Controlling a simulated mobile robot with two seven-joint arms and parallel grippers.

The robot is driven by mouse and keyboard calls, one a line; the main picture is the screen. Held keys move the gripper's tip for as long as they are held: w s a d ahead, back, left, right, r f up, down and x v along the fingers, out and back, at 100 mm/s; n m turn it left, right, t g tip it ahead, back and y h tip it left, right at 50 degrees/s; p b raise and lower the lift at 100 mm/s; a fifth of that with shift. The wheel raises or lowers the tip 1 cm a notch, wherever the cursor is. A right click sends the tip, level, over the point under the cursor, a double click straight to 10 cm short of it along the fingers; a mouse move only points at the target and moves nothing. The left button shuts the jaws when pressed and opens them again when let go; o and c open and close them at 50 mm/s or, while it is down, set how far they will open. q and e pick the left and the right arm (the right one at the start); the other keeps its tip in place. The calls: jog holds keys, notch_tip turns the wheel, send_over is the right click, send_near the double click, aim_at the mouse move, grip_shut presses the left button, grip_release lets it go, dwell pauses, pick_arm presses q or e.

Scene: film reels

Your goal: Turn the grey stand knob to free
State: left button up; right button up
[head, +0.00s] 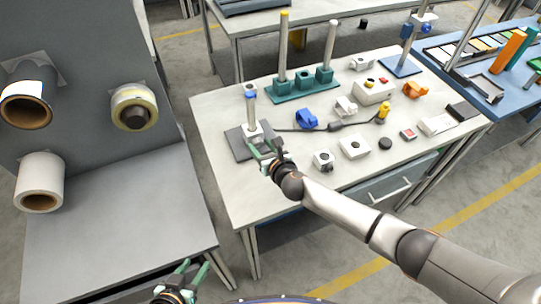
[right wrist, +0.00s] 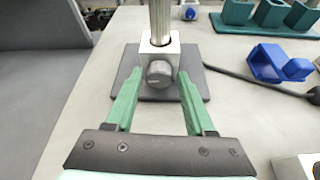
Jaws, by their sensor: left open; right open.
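The grey stand knob (right wrist: 159,73) is a round grey knob on the front of a light metal block (right wrist: 161,49) in the right wrist view. The block sits on a dark square base plate (right wrist: 127,70) and holds an upright metal post (right wrist: 160,18). In the head view the stand's post (head: 251,112) rises at the table's left end. My right gripper (right wrist: 156,88) is open, with its green fingers either side of the knob and apart from it. My left gripper (head: 190,272) is open and empty, low at the bottom of the head view, away from the table.
The light table (head: 222,188) carries a blue holder (head: 306,119), a green block with posts (head: 303,88), and white boxes (head: 355,147) near the stand. A dark cable (right wrist: 240,76) runs right from behind the base plate. A grey rack with rolls (head: 134,107) stands left.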

jog(key=v, duration=1.2)
